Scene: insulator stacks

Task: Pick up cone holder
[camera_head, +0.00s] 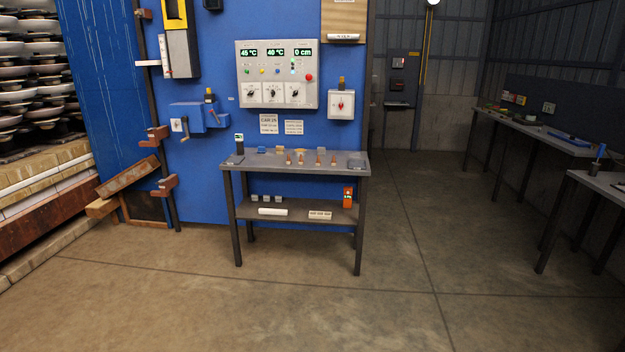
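Several small orange-brown upright pieces that look like cones (289,158) stand in a row on the top of a grey metal table (262,166). Behind them are small blocks, including a blue one (262,150) and a grey one (322,150). A dark grey piece (356,162) sits near the table's right end. I cannot tell at this size which of these is the cone holder. My gripper is not in view.
The table's lower shelf (290,210) bears a white roll, small grey blocks and an orange device (348,196). A blue wall with a control panel (277,75) rises behind. The floor in front is clear.

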